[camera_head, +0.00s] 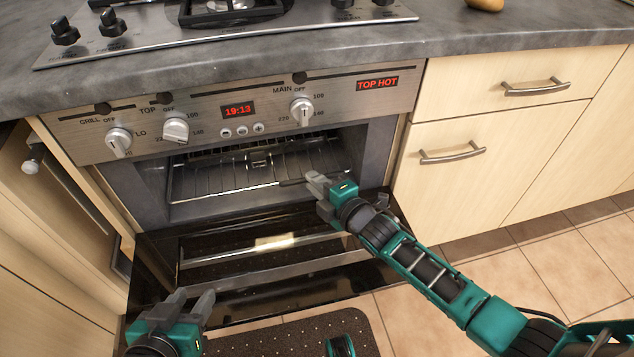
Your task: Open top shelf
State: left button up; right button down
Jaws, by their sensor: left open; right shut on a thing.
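The oven (120,185) stands open, with its dark glass door (255,290) folded down in front. Inside is a wire shelf (225,178), its front bar near the opening. My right gripper (312,182) reaches in from the right and is shut at the shelf's front edge, near its right end. Its fingers hide the exact point of contact. My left gripper (190,303) is open and empty, low at the left over the lowered door, apart from the shelf.
A control panel with knobs (303,110) and a lit display runs above the opening. The grey worktop (390,45) carries a hob. Wooden cupboards and a drawer with handles (535,88) stand at right. A cupboard door (60,215) stands at left. A dark mat (285,340) lies below.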

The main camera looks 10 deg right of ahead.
pick_arm(q)
jog(key=shift+r+p, duration=0.35)
jog(key=shift+p, duration=0.05)
pick_arm(e)
jog(key=shift+s, duration=0.5)
jog(key=s+p, duration=0.7)
jog(key=s, duration=1.4)
jog(key=shift+p, duration=0.3)
pick_arm(q)
jog(key=shift+y, duration=0.3)
jog(key=shift+s+a+r, duration=0.1)
jog(key=shift+a+r, duration=0.05)
jog(key=shift+r, duration=0.8)
jog(key=shift+s+a+r, duration=0.1)
jog(key=shift+a+r, duration=0.1)
jog(key=shift+r, duration=0.8)
jog(key=shift+s+a+r, duration=0.1)
jog(key=shift+a+r, duration=0.05)
jog(key=shift+r, duration=0.8)
pick_arm(e)
jog(key=shift+s, duration=0.7)
jog(key=c, duration=1.2)
grip_release()
jog(key=shift+o, duration=0.2)
jog(key=shift+s, duration=0.1)
